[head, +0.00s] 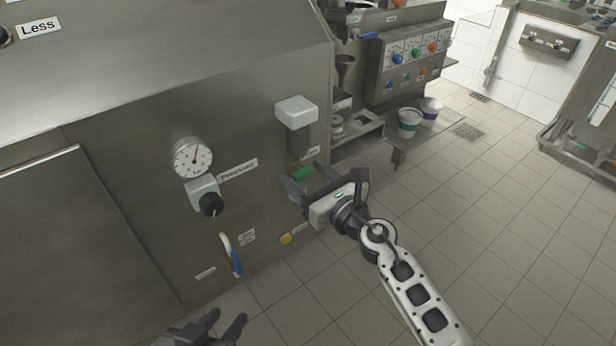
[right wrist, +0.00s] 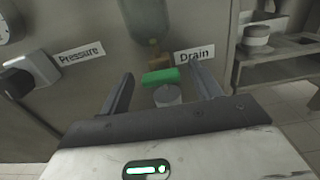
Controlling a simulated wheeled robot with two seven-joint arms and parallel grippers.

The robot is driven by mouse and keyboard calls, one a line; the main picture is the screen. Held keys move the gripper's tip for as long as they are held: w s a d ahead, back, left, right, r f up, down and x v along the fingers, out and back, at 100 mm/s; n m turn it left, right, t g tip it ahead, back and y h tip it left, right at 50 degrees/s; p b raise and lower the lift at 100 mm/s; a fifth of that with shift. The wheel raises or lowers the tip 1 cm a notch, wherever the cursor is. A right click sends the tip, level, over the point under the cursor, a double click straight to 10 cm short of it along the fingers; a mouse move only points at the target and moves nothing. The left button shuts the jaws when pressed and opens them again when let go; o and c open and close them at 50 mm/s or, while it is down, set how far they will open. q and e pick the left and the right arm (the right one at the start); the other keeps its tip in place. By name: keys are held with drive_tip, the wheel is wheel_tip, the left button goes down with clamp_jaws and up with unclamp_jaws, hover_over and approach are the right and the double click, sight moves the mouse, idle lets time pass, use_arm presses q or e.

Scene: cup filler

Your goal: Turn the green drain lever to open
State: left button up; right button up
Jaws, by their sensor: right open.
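The green drain lever (head: 302,173) sits on the machine's front, below a grey-capped sight glass (head: 296,126). In the right wrist view the green lever (right wrist: 161,76) lies crosswise ahead of my fingers, left of the "Drain" label (right wrist: 194,54). My right gripper (head: 306,182) is open, with its fingers on either side of the lever's line of sight; I cannot tell whether they touch it. In the right wrist view the open right gripper (right wrist: 163,90) has nothing held between its fingers. My left gripper (head: 208,330) is at the bottom edge of the head view, its fingers apart.
A pressure gauge (head: 192,157) and black knob (head: 211,204) are left of the lever. A blue-handled lever (head: 236,262) and a yellow knob (head: 286,239) are lower. Cups (head: 409,122) stand on a shelf at the right. Open tiled floor (head: 480,230) lies to the right.

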use_arm(q)
drive_tip(key=shift+r, duration=0.1)
use_arm(e)
drive_tip(key=c, duration=1)
drive_tip(key=shift+m+p, duration=0.3)
drive_tip(key=shift+m, duration=0.4)
drive_tip(key=m, duration=0.2)
drive_tip(key=shift+m+p, duration=0.4)
use_arm(q)
drive_tip(key=shift+a+r, duration=0.1)
use_arm(e)
drive_tip(key=shift+d+f+m, duration=0.1)
drive_tip(key=shift+m, duration=1.3)
use_arm(q)
drive_tip(key=shift+r, duration=0.1)
